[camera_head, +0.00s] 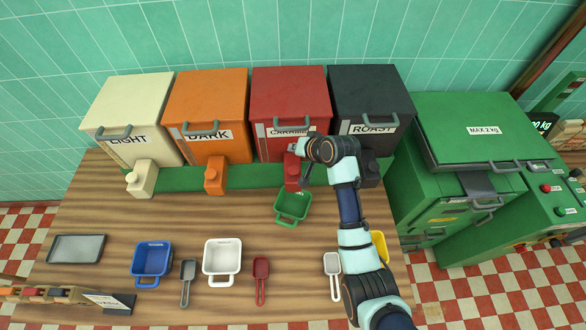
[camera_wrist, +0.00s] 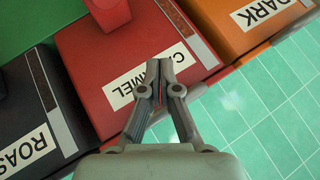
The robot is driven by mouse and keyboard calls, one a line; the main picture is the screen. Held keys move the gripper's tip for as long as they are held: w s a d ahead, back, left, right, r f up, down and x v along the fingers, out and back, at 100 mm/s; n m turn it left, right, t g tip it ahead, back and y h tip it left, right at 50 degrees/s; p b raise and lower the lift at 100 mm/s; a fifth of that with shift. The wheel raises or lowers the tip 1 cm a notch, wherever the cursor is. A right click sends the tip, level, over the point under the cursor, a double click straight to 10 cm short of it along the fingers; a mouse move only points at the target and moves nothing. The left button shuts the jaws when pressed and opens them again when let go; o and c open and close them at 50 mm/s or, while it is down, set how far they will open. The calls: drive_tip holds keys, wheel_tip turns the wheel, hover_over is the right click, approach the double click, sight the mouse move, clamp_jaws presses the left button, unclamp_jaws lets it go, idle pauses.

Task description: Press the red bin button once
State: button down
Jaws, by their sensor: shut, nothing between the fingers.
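The red bin (camera_head: 290,92), labelled CARAMEL, stands third from the left in the row. It also shows upside down in the wrist view (camera_wrist: 100,60). Its red block with a small knob on top (camera_head: 292,172) sticks out below the front; part of the block shows at the top left of the wrist view (camera_wrist: 108,12). My gripper (camera_wrist: 158,64) is shut and empty, its tips over the CARAMEL label in the wrist view. In the head view my gripper (camera_head: 300,147) is in front of the bin, above the block. I cannot tell whether it touches the bin.
Cream (camera_head: 128,100), orange (camera_head: 208,95) and black (camera_head: 370,90) bins stand alongside. A green tray (camera_head: 293,208) sits below the red block. Blue (camera_head: 151,259) and white (camera_head: 222,257) trays and several scoops lie on the wooden counter. A green machine (camera_head: 470,130) stands at the right.

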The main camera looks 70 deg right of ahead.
drive_tip(key=b, duration=0.6)
hover_over(292, 168)
drive_tip(key=s, duration=0.1)
drive_tip(key=f, duration=0.6)
drive_tip(key=shift+s+a+f, duration=0.1)
drive_tip(key=shift+a+f, duration=0.15)
drive_tip(key=shift+f+b, duration=0.7)
drive_tip(key=shift+f, duration=0.4)
drive_tip(key=shift+f, duration=0.4)
drive_tip(key=shift+f+b, duration=0.6)
drive_tip(key=shift+f, duration=0.4)
drive_tip(key=shift+r, duration=0.1)
idle(0.3)
drive_tip(key=shift+r+p, duration=1.3)
drive_tip(key=shift+p, duration=0.05)
drive_tip(key=shift+r, duration=0.1)
